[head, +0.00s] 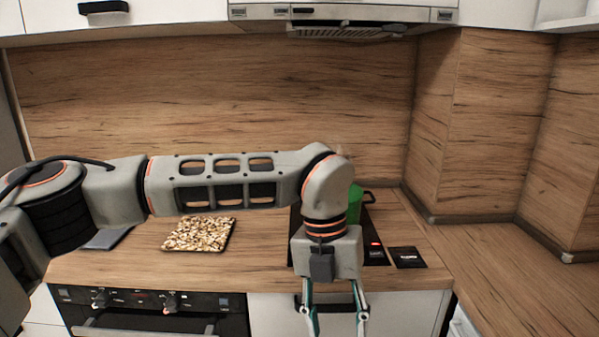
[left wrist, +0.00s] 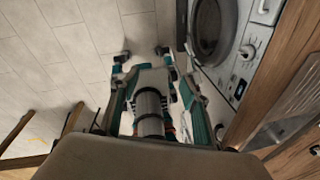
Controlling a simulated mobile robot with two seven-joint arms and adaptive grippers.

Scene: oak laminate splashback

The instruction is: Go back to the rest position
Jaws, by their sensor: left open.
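My left arm reaches in from the left across the head view, over the worktop. My left gripper (head: 336,322) hangs down in front of the worktop's front edge, its two fingers spread with nothing between them. The fingertips run to the bottom edge of the head view. In the left wrist view the gripper (left wrist: 142,57) shows spread fingers, with the floor and grey and teal machine parts beyond. My right gripper cannot be made out in either view.
A green pot (head: 355,204) stands on the black hob (head: 376,250), partly behind my arm. A patterned board (head: 200,234) lies left of it, and a small black card (head: 408,257) right. An oven (head: 150,310) is below. A washing machine (left wrist: 245,65) stands at the upper right.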

